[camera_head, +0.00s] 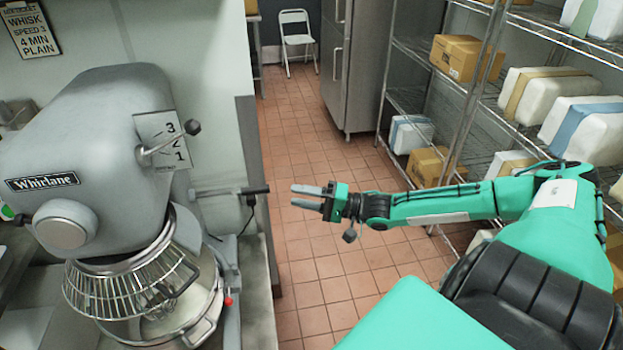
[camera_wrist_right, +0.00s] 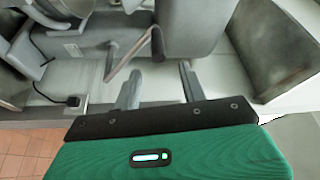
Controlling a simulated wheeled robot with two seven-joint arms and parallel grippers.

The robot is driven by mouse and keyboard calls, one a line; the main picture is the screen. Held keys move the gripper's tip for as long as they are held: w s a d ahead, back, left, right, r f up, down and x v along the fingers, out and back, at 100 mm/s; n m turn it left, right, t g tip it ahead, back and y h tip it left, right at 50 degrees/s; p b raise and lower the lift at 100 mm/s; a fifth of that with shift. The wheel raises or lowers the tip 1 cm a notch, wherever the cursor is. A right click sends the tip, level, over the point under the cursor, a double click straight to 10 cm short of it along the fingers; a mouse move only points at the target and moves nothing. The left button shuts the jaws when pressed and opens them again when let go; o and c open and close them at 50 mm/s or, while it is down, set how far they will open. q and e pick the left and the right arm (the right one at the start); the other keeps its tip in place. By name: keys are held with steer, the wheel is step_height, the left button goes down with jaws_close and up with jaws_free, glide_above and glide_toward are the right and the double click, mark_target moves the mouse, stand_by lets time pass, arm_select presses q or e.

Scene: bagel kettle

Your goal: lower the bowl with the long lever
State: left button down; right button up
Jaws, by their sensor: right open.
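The grey stand mixer (camera_head: 100,160) stands at the left in the head view. Its steel bowl (camera_head: 185,325) sits under the head, partly hidden by a wire guard (camera_head: 130,283). The long lever (camera_head: 216,191) sticks out from the mixer's side to the right and ends in a black grip (camera_head: 255,188). My right gripper (camera_head: 298,196) is open and empty, just right of the grip and apart from it. In the right wrist view, the open fingers (camera_wrist_right: 158,86) point toward a grey bar with a black end (camera_wrist_right: 157,43), which looks like the lever. My left gripper does not show.
A shorter speed lever (camera_head: 172,142) sits higher on the mixer beside a plate marked 1 to 3. A counter edge (camera_head: 262,290) runs below the long lever. Wire shelves (camera_head: 470,100) with boxes line the right. The tiled floor (camera_head: 325,270) between is clear.

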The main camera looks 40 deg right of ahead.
steer(key=shift+v, duration=1.05)
